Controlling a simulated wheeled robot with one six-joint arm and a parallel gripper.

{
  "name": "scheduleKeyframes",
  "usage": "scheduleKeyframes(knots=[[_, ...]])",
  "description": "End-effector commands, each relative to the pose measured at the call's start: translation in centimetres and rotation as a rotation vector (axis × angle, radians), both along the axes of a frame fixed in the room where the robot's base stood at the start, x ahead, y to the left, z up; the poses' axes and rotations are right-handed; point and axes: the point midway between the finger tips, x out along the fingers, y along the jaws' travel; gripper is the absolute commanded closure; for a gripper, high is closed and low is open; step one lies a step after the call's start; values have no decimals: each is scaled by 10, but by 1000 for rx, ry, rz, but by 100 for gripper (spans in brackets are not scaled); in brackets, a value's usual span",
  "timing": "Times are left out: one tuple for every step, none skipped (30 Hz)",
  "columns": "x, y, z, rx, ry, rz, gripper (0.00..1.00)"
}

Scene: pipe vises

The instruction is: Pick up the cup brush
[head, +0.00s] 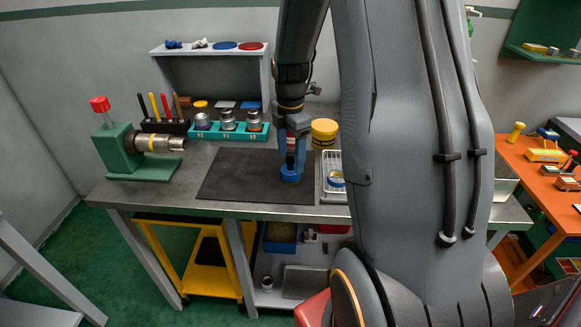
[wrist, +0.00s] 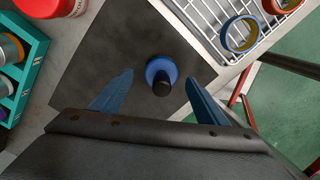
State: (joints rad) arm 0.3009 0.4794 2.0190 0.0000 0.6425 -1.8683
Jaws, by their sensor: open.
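The cup brush (wrist: 158,66) is a round blue piece with a dark stem pointing up towards the wrist camera. It stands on the dark mat (wrist: 88,62). In the head view its blue base (head: 291,174) shows on the mat's right part, with its upper part hidden by my gripper. My gripper (wrist: 158,80) is open, its two blue fingers on either side of the brush in the wrist view with gaps on both sides. In the head view my gripper (head: 291,158) points down over the brush. I cannot tell if the fingertips reach the brush's height.
A teal rack (head: 228,132) with jars stands behind, and a yellow tub (head: 324,132) is at the back. A green vise (head: 130,152) stands at left. The mat's left part is clear.

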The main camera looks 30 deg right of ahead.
Motion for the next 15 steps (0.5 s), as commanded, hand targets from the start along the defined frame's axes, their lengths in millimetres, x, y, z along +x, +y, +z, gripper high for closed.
scheduleKeyframes(knots=[[-4,1,-6,2,5,0,32],[-5,2,-11,2,6,0,32],[-5,2,-16,2,5,0,32],[-4,2,-20,1,4,0,32],[-4,2,-24,1,5,0,32],[-4,2,-27,1,4,0,32],[-4,2,-30,1,3,-1,32],[-4,2,-32,1,2,-1,32],[-4,2,-34,1,2,-1,32],[-4,2,-35,1,2,-1,32],[-4,2,-35,0,2,-1,32],[-3,2,-36,0,1,-1,32],[-3,2,-36,0,1,-1,32],[-3,2,-36,0,1,-1,32],[-3,2,-36,0,1,-1,32]])
